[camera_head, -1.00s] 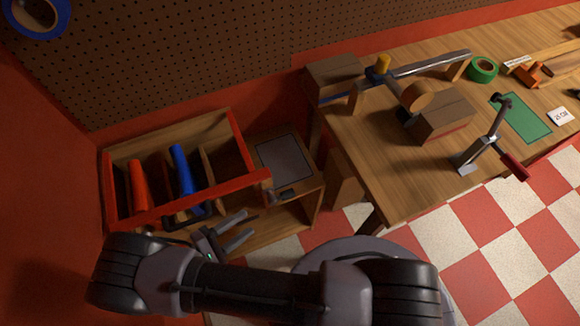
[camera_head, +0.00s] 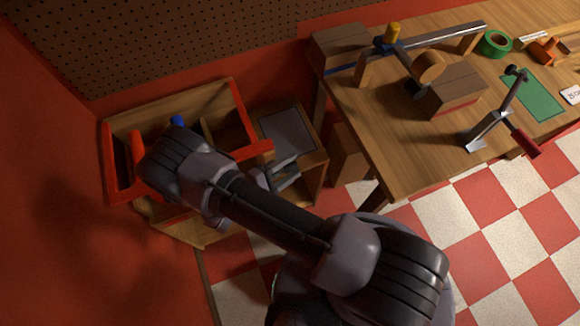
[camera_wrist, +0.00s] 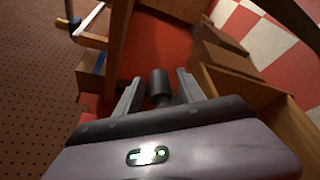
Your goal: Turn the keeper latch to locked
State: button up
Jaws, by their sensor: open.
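The keeper latch appears to be the dark, stubby cylindrical knob (camera_wrist: 159,85) in the wrist view, between the two fingers of my gripper (camera_wrist: 160,88). The fingers are apart, one on either side of it in the picture; I see no contact, and cannot tell how deep it sits between them. In the head view my gripper (camera_head: 286,178) is at the front of the low cabinet with a grey top panel (camera_head: 287,135). There my gripper and arm cover the latch, so its turn position cannot be told.
A red-edged wooden bin (camera_head: 240,120) stands left of the cabinet, partly behind my arm, holding a red-handled and a blue-handled item. The workbench (camera_head: 400,185) stands to the right, with a clamp (camera_head: 497,115), wooden blocks and green tape (camera_head: 494,43). Checkered floor is open at lower right.

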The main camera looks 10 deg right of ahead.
grip_shut()
dwell(1.4)
